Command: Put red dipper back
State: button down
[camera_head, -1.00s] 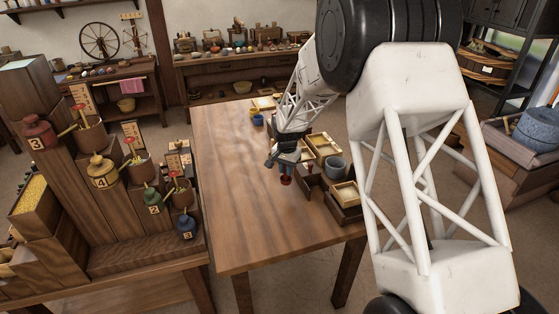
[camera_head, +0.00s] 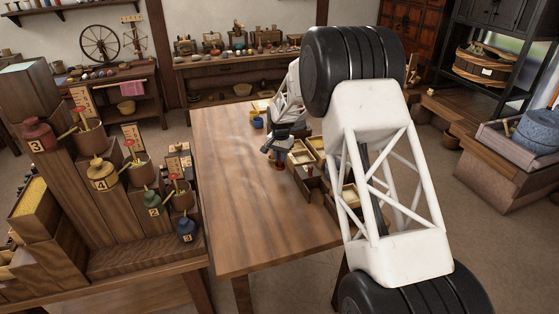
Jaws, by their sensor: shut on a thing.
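My gripper (camera_head: 279,150) is small in the head view, over the wooden table at the left side of a group of open wooden boxes (camera_head: 302,157). It is shut on a small red thing (camera_head: 281,165), which seems to be the red dipper; it hangs just below the fingers, and its shape is too small to read fully. Another small red piece (camera_head: 308,171) stands upright among the boxes. My arm hides much of the boxes' right side.
The table (camera_head: 228,205) is bare on its left and front. A stepped wooden stand (camera_head: 110,210) at left holds numbered red, yellow, green and blue jars, and wooden cups with red-topped sticks.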

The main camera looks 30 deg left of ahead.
jog(key=shift+w+a+f, duration=0.1)
jog(key=shift+w+a, duration=0.65)
jog(key=shift+w, duration=0.25)
jog(key=shift+f, duration=1.8)
jog(key=shift+f, duration=0.15)
jog(key=c, duration=1)
grip_release()
jog(key=shift+c, duration=0.2)
jog(key=shift+r, duration=0.2)
notch_tip(320, 180, up, 12)
jog(key=shift+s, duration=0.1)
